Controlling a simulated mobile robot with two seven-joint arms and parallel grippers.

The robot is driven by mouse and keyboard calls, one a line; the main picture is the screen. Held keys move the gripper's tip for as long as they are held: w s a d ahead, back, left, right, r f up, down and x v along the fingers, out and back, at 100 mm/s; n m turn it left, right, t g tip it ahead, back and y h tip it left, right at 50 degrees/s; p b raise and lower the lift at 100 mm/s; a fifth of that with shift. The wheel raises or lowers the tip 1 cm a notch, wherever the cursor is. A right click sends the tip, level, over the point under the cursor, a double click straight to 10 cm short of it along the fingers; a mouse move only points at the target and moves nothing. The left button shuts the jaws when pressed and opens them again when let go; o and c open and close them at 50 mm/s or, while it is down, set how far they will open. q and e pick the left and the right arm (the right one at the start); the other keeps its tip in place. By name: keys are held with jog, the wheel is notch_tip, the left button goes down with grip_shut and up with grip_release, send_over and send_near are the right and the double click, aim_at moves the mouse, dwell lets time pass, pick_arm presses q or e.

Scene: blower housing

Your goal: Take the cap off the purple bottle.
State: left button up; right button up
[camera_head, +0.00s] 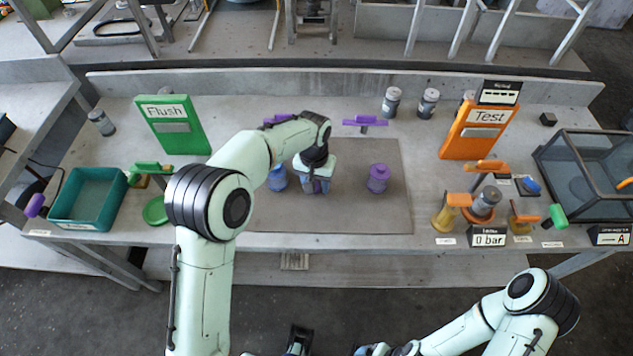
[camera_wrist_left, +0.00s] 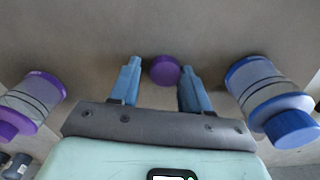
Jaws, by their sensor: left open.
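The purple bottle (camera_head: 377,179) stands upright on the grey mat, with a purple cap on top. It also shows at the left of the left wrist view (camera_wrist_left: 32,104). My left gripper (camera_head: 316,188) points down over the mat, between the purple bottle and a blue bottle (camera_head: 277,179). Its fingers (camera_wrist_left: 158,88) are open and touch neither bottle. A small round purple thing (camera_wrist_left: 165,70) shows between the fingertips in the left wrist view; I cannot tell whether it is a loose cap. My right arm is low at the right, its gripper barely visible at the bottom edge.
The mat (camera_head: 365,218) has free room around the purple bottle. A purple-handled fixture (camera_head: 365,122) stands behind it. A teal tray (camera_head: 88,200) and green Flush board (camera_head: 172,125) are at the left.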

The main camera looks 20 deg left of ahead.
pick_arm(q)
notch_tip(320, 180, up, 12)
jog(key=p, duration=0.1)
jog(key=shift+a+p, duration=0.4)
jog(key=shift+a, duration=0.05)
